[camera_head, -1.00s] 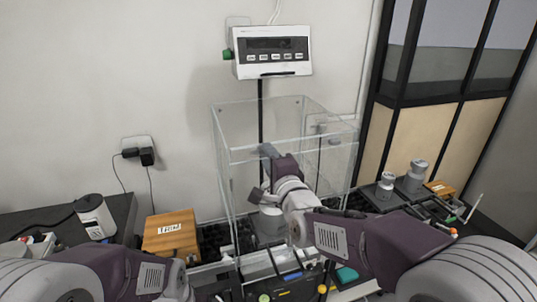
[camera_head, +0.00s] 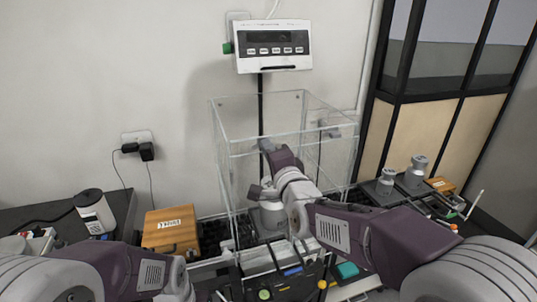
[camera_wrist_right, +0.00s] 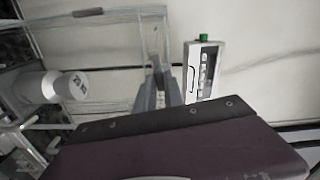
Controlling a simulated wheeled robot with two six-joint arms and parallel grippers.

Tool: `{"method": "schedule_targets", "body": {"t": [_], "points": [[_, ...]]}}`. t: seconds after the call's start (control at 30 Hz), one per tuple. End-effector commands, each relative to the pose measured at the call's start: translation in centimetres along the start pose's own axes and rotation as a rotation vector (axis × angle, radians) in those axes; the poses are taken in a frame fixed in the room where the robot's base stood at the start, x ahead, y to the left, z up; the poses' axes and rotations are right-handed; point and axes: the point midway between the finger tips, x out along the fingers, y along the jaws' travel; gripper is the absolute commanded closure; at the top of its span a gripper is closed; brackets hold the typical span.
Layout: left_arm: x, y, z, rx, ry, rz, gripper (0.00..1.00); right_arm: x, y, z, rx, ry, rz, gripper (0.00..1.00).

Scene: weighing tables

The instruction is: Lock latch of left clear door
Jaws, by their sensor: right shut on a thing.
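A clear-walled case (camera_head: 240,135) stands on the table under the display. Its panes overlap, so the left clear door is hard to separate from the others. My right gripper (camera_head: 265,147) reaches in front of the case from the right, near its upper middle. In the right wrist view my right gripper (camera_wrist_right: 158,92) has its two fingers close together on a thin clear edge (camera_wrist_right: 155,52), which seems to be the door's. The latch itself is not clear at the fingertips. My left arm shows at the lower left; its fingers are not in view.
More weights (camera_head: 418,170) stand on the right. Small tools crowd the front.

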Motion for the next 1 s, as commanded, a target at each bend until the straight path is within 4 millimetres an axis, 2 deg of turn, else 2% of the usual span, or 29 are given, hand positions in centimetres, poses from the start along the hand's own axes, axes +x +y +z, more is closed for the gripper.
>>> {"method": "schedule_targets", "body": {"t": [0.1,0.4,1.0], "points": [[1.2,0.0,0.1,0.000,0.000,0.000,1.00,0.0,0.3,0.0,-0.098,0.002,-0.004,1.00],[2.9,-0.1,0.3,0.000,0.000,0.000,1.00,0.0,0.1,0.0,-0.384,0.002,-0.004,1.00],[4.4,-0.1,0.5,0.000,0.000,0.000,1.00,0.0,-0.1,-0.1,-0.952,0.003,-0.002,1.00]]}}
